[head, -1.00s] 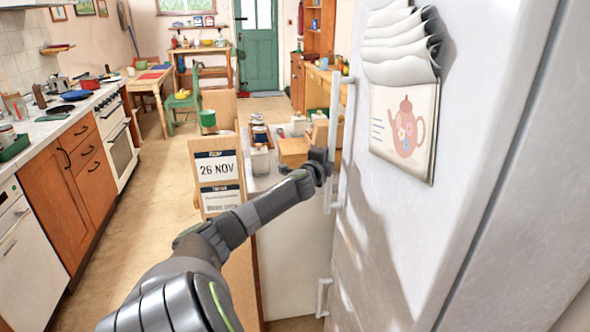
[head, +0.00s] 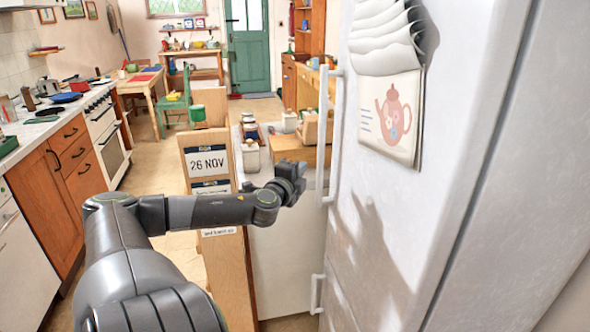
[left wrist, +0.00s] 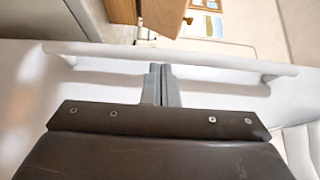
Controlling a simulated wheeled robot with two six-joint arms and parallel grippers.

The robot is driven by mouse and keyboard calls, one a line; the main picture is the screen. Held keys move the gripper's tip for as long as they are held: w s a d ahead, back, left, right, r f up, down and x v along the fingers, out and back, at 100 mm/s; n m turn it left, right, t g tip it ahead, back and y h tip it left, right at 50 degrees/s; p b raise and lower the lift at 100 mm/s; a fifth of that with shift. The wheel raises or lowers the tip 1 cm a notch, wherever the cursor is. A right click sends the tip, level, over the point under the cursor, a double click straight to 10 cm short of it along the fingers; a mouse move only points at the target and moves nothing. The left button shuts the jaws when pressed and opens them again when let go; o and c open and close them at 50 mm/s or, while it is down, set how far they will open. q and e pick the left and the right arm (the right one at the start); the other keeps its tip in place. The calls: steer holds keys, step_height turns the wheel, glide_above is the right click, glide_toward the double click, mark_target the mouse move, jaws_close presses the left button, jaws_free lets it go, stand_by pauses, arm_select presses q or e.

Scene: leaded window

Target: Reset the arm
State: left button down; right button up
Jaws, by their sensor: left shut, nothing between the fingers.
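My left arm comes in from the lower left of the head view and is bent at the elbow. My left gripper (head: 298,184) is at its end, in front of the white counter unit and left of the fridge's long upper handle (head: 330,135). In the left wrist view the fingers (left wrist: 160,70) are shut together with nothing between them. There a white bar handle (left wrist: 215,62) runs across behind the fingertips; I cannot tell whether they touch it. My right gripper is in neither view.
The white fridge (head: 375,240) fills the right side, with a teapot picture (head: 390,120) and a lower handle (head: 317,293). A calendar board (head: 208,163) stands near the forearm. Jars and a wooden box (head: 290,148) stand on the counter behind. Floor is free at left.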

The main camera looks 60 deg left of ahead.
arm_select(q)
steer(key=shift+p+v, duration=0.3)
steer(key=shift+v, duration=1.05)
steer(key=s+d+f+n+g, duration=0.45)
steer(key=s+f, duration=0.25)
steer(key=f, duration=0.2)
steer(key=s+d+f+n+g, duration=0.35)
steer(key=s+d+f, duration=0.25)
steer(key=f, duration=0.4)
steer(key=s+d+f+n+g+h, duration=0.25)
steer(key=s+d+h, duration=0.2)
steer(key=d, duration=0.55)
steer(key=s+d+f+n+g+h, duration=0.1)
steer(key=s+d+f+n+h, duration=0.15)
steer(key=s+d, duration=0.6)
step_height(320, 180, down, 27)
steer(key=w+g, duration=0.2)
steer(key=s+d+f+h, duration=0.1)
steer(key=s+d+f, duration=0.1)
steer(key=s+f, duration=1.2)
steer(key=shift+s+f+g, duration=0.3)
steer(key=shift+s+g, duration=0.15)
